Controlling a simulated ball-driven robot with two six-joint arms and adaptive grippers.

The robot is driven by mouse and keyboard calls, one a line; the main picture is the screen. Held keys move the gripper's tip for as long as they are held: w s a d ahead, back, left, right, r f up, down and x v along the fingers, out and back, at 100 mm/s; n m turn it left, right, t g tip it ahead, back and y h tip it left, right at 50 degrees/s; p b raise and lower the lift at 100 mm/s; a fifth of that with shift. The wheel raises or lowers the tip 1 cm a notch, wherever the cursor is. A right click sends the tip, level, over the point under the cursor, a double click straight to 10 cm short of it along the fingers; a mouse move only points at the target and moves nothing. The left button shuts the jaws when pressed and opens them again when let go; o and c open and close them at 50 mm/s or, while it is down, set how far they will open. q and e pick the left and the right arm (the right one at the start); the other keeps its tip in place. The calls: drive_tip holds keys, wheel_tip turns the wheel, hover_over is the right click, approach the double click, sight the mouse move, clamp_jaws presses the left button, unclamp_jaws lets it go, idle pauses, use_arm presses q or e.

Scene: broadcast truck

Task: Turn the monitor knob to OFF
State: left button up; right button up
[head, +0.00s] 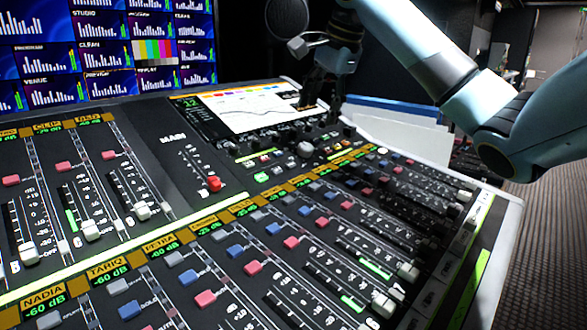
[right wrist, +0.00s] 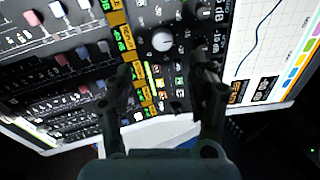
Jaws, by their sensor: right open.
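A pale round knob (head: 304,149) stands on the mixing console's master section, just below the screen; I take it as the monitor knob. It also shows in the right wrist view (right wrist: 162,41), with dark surroundings and markings too small to read. My right gripper (head: 322,100) hangs above the console, in front of the console's screen and beyond the knob in the head view. In the right wrist view its two dark fingers (right wrist: 166,75) are apart and empty. The knob appears between and past their tips, not touched. My left gripper is not in view.
The console (head: 140,180) is crowded with faders, coloured buttons and small knobs. Its lit screen (head: 250,108) stands behind the knob. A round dark microphone-like object (head: 287,17) is near my right arm. Monitors (head: 100,55) fill the back left. Grey floor is free at right.

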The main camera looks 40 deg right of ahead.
sight(306, 146)
drive_tip(key=b+x, duration=0.2)
drive_tip(key=x, duration=0.7)
drive_tip(key=shift+w+d+f+b, duration=0.15)
drive_tip(key=shift+w+f+b, duration=0.1)
drive_tip(key=shift+f+b, duration=0.1)
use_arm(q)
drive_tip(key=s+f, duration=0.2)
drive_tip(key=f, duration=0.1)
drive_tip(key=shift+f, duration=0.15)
use_arm(e)
drive_tip(key=shift+w+f, duration=0.2)
drive_tip(key=shift+f, duration=0.15)
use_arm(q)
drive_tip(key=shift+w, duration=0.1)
